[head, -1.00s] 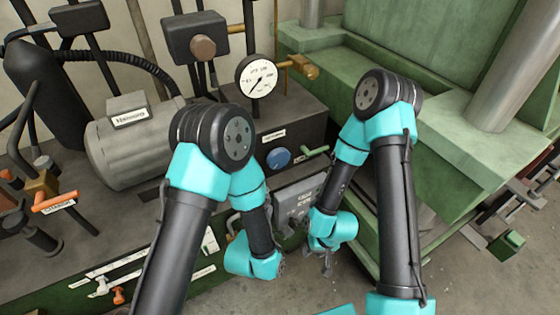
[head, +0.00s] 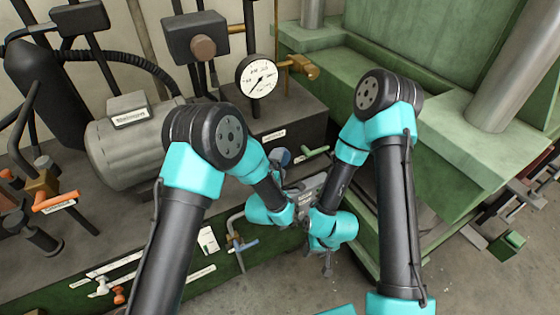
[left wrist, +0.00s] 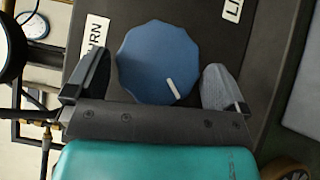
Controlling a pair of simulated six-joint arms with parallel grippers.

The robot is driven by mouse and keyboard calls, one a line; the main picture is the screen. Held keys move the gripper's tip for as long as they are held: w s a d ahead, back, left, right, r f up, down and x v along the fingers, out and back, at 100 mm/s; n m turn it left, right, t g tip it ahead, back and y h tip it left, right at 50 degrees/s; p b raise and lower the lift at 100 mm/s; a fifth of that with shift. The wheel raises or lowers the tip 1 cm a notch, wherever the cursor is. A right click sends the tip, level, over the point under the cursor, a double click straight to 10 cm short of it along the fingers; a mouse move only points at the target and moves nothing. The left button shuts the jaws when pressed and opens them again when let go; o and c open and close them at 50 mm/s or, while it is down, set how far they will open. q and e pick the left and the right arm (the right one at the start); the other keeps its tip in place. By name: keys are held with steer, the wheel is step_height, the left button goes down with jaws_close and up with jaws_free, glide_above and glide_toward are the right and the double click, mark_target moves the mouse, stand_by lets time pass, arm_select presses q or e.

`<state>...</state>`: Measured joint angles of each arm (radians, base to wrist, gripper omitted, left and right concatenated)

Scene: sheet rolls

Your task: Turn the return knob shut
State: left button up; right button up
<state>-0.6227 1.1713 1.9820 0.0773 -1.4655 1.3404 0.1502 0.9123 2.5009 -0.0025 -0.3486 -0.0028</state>
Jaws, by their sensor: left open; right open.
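The return knob is a blue faceted dial with a white pointer mark, large in the left wrist view (left wrist: 158,62). A partly hidden label ending in "URN" is beside it. In the head view the knob (head: 285,156) is partly covered by my left arm. My left gripper (left wrist: 156,85) is open, with one grey finger on each side of the knob and visible gaps between; I cannot tell how far the fingertips are from the panel. My right gripper (head: 326,265) is open and empty, low in front of the machine, pointing down.
A green lever (head: 315,152) sits right of the knob on the dark block. A pressure gauge (head: 257,76) stands above. A blue-handled valve (head: 240,246) with pipe is below left. The green press frame (head: 455,145) stands right.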

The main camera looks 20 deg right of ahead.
arm_select(q)
steer(key=shift+x, duration=0.95)
steer(key=c, duration=0.7)
steer(key=shift+o, duration=0.2)
